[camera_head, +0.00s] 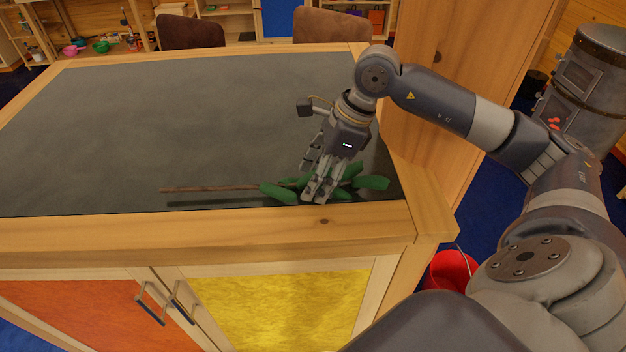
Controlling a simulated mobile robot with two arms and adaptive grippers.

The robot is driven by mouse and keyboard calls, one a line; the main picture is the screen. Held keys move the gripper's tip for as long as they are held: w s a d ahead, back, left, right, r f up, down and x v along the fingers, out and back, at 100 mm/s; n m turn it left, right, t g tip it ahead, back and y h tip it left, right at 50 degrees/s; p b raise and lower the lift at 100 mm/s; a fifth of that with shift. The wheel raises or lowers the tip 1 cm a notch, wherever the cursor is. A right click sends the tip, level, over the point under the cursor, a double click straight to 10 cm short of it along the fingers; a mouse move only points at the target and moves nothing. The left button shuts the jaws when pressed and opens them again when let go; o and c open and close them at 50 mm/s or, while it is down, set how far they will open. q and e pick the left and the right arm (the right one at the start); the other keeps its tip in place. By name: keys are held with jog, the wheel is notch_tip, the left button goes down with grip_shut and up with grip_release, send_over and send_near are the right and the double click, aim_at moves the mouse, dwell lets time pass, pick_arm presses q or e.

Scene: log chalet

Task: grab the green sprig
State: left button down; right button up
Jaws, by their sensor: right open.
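The green sprig (278,192) lies near the front right edge of the dark counter top (180,120). Its thin brown stem points left and its green leaves spread to the right. My right gripper (318,190) is open, pointing down over the leafy end, with its fingers in front of some of the leaves. Whether the fingers touch the sprig I cannot tell. Part of the leaves is hidden behind the fingers. My left gripper is not in view.
A light wooden rim (220,237) borders the counter, above orange and yellow cabinet doors. Two brown chairs stand behind it. A wooden panel (455,80) rises at the right, near my arm. A red bucket (450,270) is on the floor. The counter's left and middle are clear.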

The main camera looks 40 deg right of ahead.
jog(key=c, duration=1.1)
jog(key=shift+o, duration=0.2)
